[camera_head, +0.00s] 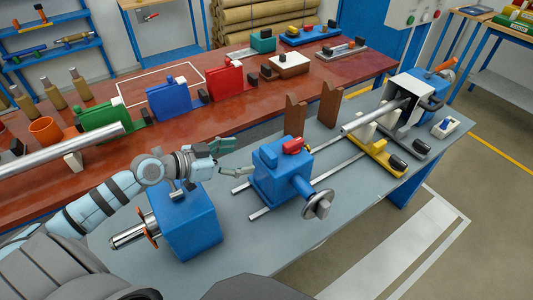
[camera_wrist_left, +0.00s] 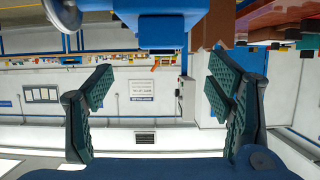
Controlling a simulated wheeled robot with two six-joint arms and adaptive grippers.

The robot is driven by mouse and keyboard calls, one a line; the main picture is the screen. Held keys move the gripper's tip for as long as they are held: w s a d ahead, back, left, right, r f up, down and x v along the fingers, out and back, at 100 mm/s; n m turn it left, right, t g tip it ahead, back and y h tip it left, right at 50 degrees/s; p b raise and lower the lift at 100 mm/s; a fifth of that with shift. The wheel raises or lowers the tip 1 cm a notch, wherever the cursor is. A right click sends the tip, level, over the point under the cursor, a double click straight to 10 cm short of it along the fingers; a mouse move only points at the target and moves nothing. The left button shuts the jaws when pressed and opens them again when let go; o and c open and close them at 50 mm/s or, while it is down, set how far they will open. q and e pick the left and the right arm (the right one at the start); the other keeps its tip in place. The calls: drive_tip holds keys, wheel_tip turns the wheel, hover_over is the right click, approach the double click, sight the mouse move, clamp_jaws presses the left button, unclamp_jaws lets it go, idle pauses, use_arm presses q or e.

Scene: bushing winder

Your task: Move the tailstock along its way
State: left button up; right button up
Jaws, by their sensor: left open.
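The tailstock (camera_head: 278,182) is a blue block with a red clamp piece (camera_head: 294,145) on top and a grey handwheel (camera_head: 318,205) at its front right. It sits on the way, two parallel metal rails (camera_head: 259,213) on the grey bench. My left gripper (camera_head: 239,160) is open and empty, just left of the tailstock and apart from it. In the left wrist view its two fingers (camera_wrist_left: 162,97) are spread wide, with the tailstock's blue body (camera_wrist_left: 165,32) at the top edge and the handwheel (camera_wrist_left: 65,12) at top left. My right gripper is not in view.
A blue block with a metal spindle (camera_head: 185,225) stands under my left forearm. Two brown V-shaped supports (camera_head: 330,104) stand behind the way. A yellow-based stand (camera_head: 378,158) sits at the far right end of the rails. The rails between it and the tailstock look clear.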

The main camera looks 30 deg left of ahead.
sight(265, 152)
use_arm(q)
drive_tip(key=x, duration=1)
drive_tip(key=shift+w, duration=0.2)
drive_tip(key=shift+w+d+f, duration=0.15)
drive_tip(key=shift+w+d, duration=0.05)
drive_tip(key=shift+w, duration=0.05)
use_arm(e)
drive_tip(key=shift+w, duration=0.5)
